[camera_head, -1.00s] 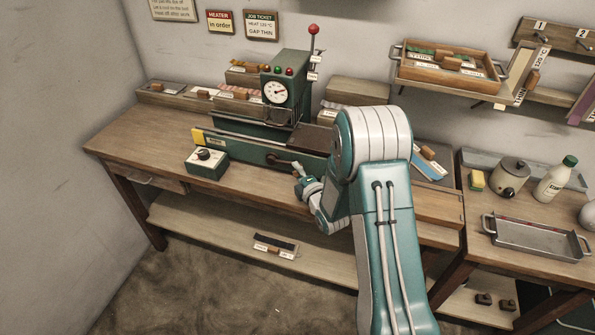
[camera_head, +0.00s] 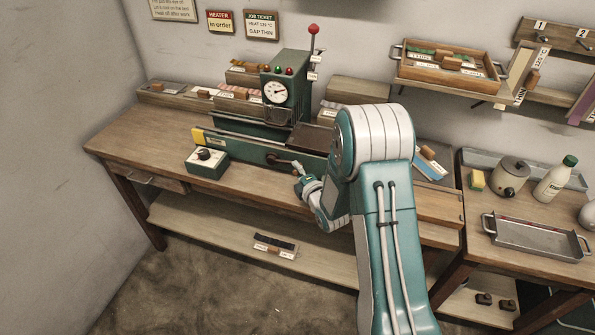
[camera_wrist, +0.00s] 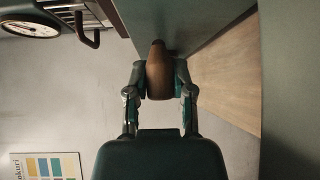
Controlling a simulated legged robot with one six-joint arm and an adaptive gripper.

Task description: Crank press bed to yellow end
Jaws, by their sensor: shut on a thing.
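The green press (camera_head: 286,85) stands on the workbench with its dial facing me. Its long green bed (camera_head: 235,145) runs left to right below, with a yellow end (camera_head: 197,135) at the left. The crank (camera_head: 280,159) is on the bed's front face. My gripper (camera_head: 299,169) is at the crank, in front of the bed. In the wrist view my gripper (camera_wrist: 159,82) is shut on the brown crank handle (camera_wrist: 155,70), one finger on each side. The crank's arm is mostly hidden in the wrist view.
A control box (camera_head: 207,162) with a knob sits on the bench left of my gripper. The bench front (camera_head: 120,152) is clear at the left. A side table with a metal tray (camera_head: 535,238) stands at the right, and a wooden tray (camera_head: 450,68) is on the wall shelf.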

